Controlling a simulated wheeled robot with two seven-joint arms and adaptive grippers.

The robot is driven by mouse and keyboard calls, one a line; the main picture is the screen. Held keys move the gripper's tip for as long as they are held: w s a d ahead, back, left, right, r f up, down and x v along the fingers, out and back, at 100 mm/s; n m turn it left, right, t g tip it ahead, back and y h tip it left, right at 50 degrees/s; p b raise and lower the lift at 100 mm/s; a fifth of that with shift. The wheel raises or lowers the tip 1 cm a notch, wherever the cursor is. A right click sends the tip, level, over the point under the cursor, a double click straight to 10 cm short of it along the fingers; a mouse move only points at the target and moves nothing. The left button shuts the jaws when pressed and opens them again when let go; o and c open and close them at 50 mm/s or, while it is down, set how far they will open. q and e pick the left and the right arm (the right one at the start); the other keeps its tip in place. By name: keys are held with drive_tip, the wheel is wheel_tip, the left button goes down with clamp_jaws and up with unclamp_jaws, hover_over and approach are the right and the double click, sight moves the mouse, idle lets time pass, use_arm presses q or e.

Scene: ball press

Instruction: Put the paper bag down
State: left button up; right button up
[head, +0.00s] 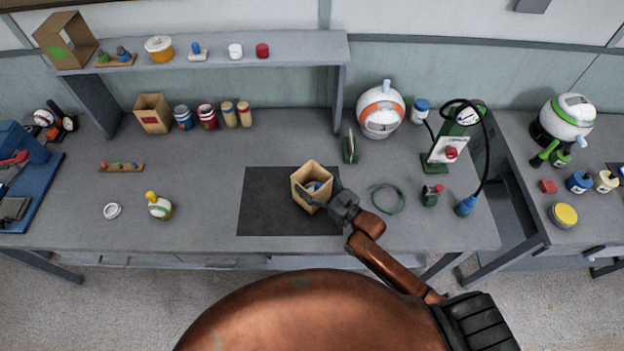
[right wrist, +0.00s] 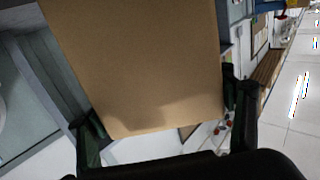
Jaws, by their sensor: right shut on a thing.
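The open-topped brown paper bag (head: 304,192) is over the dark mat (head: 268,210) at the middle of the bench in the head view. Something blue and white shows inside it. My right gripper (head: 325,204) is shut on the bag from its right side. In the right wrist view the bag (right wrist: 140,60) fills the middle, with a finger of my right gripper (right wrist: 165,125) on each side of it. I cannot tell whether the bag's base touches the mat. My left gripper is not in view.
A green ring of cord (head: 388,198) lies right of the mat. A yellow-capped bottle (head: 159,207) and a white ring (head: 112,211) stand to the left. Another paper bag (head: 153,114) stands at the back. The mat's left part is bare.

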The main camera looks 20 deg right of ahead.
drive_tip(key=o, duration=1.4)
drive_tip(key=shift+s, duration=0.1)
drive_tip(key=v, duration=1.2)
drive_tip(key=shift+b, duration=0.3)
drive_tip(key=shift+r, duration=0.1)
